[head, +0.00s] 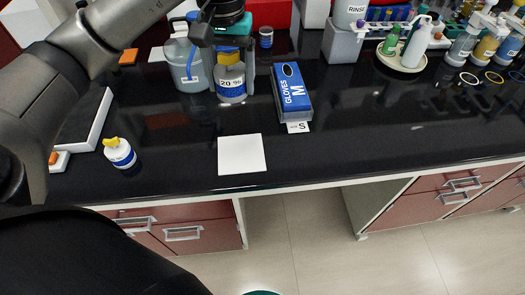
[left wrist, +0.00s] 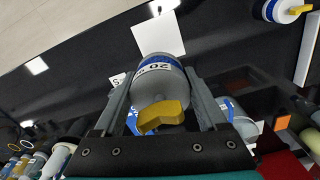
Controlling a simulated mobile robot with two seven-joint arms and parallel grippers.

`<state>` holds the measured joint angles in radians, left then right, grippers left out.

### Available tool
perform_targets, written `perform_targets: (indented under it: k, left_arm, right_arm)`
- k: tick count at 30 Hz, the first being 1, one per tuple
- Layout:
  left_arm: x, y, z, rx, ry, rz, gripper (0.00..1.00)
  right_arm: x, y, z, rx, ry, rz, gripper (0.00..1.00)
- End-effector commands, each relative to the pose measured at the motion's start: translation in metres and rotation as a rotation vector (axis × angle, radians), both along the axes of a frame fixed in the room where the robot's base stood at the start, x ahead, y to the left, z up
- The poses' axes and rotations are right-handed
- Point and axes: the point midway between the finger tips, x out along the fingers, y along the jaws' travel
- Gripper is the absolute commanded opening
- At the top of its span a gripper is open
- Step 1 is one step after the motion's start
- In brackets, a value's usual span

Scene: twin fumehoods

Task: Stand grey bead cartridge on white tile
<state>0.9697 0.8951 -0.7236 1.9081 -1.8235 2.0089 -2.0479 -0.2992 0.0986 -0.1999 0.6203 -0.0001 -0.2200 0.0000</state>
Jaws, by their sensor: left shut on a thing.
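The grey bead cartridge (head: 231,88) has a yellow cap, a blue band and a white label reading 20 96. My left gripper (head: 232,84) is shut on its sides, one finger on each side. The left wrist view shows the cartridge (left wrist: 160,84) between the fingers, with the yellow cap toward the gripper. It looks about upright in the head view. I cannot tell whether its base touches the counter. The white tile (head: 242,154) lies bare near the counter's front edge, nearer the front than the cartridge. It also shows in the left wrist view (left wrist: 160,35). My right gripper is out of view.
A blue gloves box (head: 291,88) stands just right of the cartridge, with an S card (head: 298,127) before it. A grey jug (head: 186,68) stands close on the left. A white yellow-capped bottle (head: 120,153) stands farther left. The counter around the tile is clear.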

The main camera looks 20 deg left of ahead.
Motion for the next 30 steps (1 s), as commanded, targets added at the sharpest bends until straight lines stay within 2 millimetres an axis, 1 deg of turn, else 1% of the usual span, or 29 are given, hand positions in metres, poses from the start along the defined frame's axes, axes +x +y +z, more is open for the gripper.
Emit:
perform_targets:
  k: [2, 5, 8, 12, 18, 21, 28, 30]
  left_arm:
    - [-0.001, 0.000, -0.004, 0.000, 0.001, -0.005, 0.00]
    - [-0.002, 0.000, -0.019, 0.000, 0.005, -0.007, 0.00]
    - [-0.003, 0.000, -0.043, -0.001, 0.009, -0.007, 0.00]
    - [-0.002, 0.000, -0.081, 0.000, 0.008, -0.005, 0.00]
    - [-0.002, 0.000, -0.131, -0.002, 0.006, -0.006, 0.00]
    - [-0.002, 0.000, -0.147, -0.001, 0.002, -0.006, 0.00]
    - [-0.001, 0.000, -0.163, -0.001, 0.000, -0.006, 0.00]
    - [-0.001, 0.000, -0.171, -0.002, 0.003, -0.005, 0.00]
  right_arm:
    - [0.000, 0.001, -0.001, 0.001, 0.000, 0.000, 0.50]
    - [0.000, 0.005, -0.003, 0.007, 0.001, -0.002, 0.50]
    - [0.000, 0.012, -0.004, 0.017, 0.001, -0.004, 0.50]
    - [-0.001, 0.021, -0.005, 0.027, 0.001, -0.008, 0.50]
    - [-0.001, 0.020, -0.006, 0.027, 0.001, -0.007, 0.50]
    - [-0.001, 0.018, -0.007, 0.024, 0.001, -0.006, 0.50]
    - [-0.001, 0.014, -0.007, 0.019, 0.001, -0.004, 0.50]
    - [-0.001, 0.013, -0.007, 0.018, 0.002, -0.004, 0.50]
